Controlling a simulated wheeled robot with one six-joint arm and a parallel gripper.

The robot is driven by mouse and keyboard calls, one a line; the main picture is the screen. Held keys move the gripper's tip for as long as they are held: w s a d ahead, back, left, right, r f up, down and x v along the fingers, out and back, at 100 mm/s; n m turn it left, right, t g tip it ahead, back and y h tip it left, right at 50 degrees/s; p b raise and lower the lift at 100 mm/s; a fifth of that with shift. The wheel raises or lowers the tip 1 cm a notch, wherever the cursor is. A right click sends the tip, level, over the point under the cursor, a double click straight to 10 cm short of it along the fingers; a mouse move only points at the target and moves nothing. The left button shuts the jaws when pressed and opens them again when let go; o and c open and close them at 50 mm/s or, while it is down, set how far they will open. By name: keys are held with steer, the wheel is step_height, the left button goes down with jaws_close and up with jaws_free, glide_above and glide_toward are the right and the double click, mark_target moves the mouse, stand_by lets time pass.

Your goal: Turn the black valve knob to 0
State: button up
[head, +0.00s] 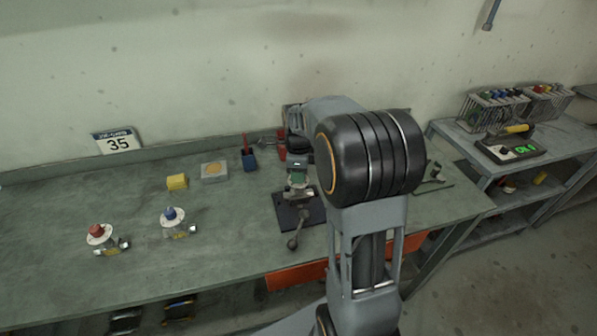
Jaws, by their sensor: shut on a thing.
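My gripper (298,177) points down over the vise-like fixture (286,213) on the workbench, partly behind my own arm. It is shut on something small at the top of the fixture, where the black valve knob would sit. The knob itself is hidden by the fingers, and its setting cannot be read. Two other valves stand apart on the bench to the left, one with a red knob (97,231) and one with a blue knob (171,213).
The green-grey bench (60,205) carries a yellow block (177,182), a light square tray (214,170) and a blue holder (249,160). A side shelf at right holds a scale (511,147) and racks.

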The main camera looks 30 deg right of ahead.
steer(key=shift+s+m, duration=0.1)
steer(key=shift+m, duration=1.9)
steer(key=shift+f+m, duration=0.1)
steer(key=shift+m, duration=0.4)
steer(key=o, duration=0.9)
step_height(320, 180, up, 14)
